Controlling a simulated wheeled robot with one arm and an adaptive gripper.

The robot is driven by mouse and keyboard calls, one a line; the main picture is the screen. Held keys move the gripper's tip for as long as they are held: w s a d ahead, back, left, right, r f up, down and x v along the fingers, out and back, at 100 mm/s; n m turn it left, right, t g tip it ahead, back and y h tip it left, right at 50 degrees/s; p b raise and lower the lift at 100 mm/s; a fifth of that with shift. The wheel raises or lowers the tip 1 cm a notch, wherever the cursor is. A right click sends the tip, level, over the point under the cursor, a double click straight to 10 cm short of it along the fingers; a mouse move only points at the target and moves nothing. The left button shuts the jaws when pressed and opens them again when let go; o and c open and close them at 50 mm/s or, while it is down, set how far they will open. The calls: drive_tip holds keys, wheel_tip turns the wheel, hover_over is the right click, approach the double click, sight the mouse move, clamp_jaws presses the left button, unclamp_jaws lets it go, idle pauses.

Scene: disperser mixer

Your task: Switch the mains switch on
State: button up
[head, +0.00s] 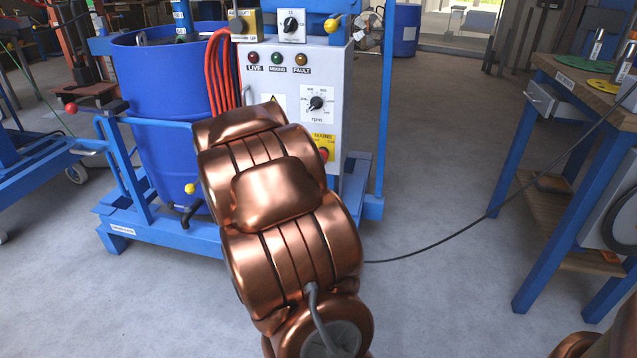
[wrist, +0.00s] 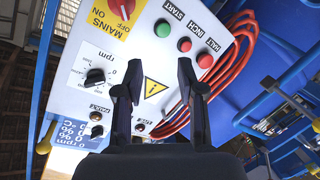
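The mains switch (head: 324,154) is a red rotary knob on a yellow plate, low on the grey control panel (head: 340,90) of the mixer. My arm partly covers it in the head view. In the wrist view the red knob (wrist: 124,7) is cut by the top edge, beside the words MAINS ON on its yellow plate (wrist: 106,35). Its exact setting cannot be told. My gripper (wrist: 160,65) is open and empty, facing the panel near the yellow warning triangle (wrist: 154,87), with the knob up and left of the fingers. My arm hides the gripper in the head view.
A green START button (wrist: 162,28), red buttons (wrist: 205,61) and a black rpm dial (wrist: 95,76) sit near the switch. Orange hoses (head: 217,75) hang left of the panel by the blue drum (head: 165,85). A workbench (head: 570,80) stands right; a cable (head: 450,240) crosses open floor.

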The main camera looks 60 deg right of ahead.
drive_tip(key=d+f+h+b, duration=0.1)
drive_tip(key=d+b, duration=0.2)
drive_tip(key=d, duration=0.3)
drive_tip(key=s+d+f+g+h+b, duration=0.1)
drive_tip(key=d+f+h+b, duration=0.1)
drive_tip(key=d, duration=0.4)
drive_tip(key=shift+s+b, duration=0.2)
drive_tip(key=shift+b, duration=0.25)
drive_tip(key=shift+d, duration=0.1)
clamp_jaws()
